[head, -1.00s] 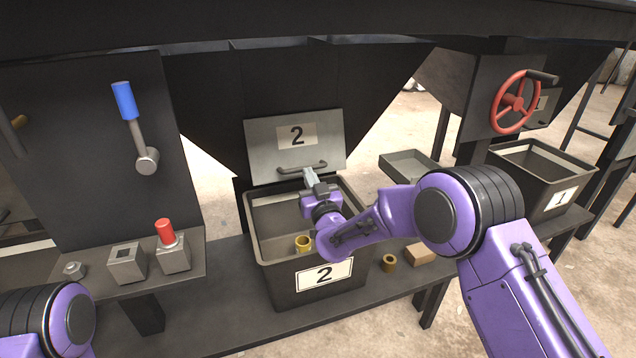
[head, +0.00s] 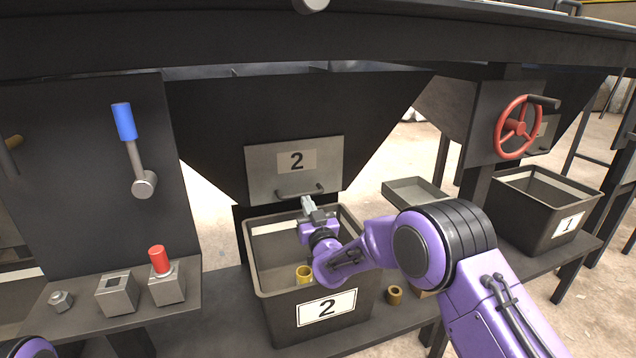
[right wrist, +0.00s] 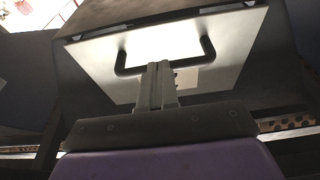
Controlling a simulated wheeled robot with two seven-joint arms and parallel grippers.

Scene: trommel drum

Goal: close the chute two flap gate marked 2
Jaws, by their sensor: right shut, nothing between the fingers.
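The flap gate (head: 262,171) is a light grey plate with a "2" label and a dark bar handle (head: 290,193). It lies across the lower front of the dark chute; whether it sits fully flush is unclear. My right gripper (head: 307,203) is shut and empty, just below the handle, above the bin marked 2. In the right wrist view, the shut fingers (right wrist: 158,70) overlap the middle of the handle bar (right wrist: 193,63) in front of the plate (right wrist: 110,48). Whether they touch is unclear. My left gripper is out of view.
The bin marked 2 (head: 279,312) stands below, with a brass ring (head: 303,274) inside. A bin marked 1 (head: 529,219) and a red handwheel (head: 517,127) are at right. A blue-handled lever (head: 131,150) and a red-topped block (head: 163,277) are at left.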

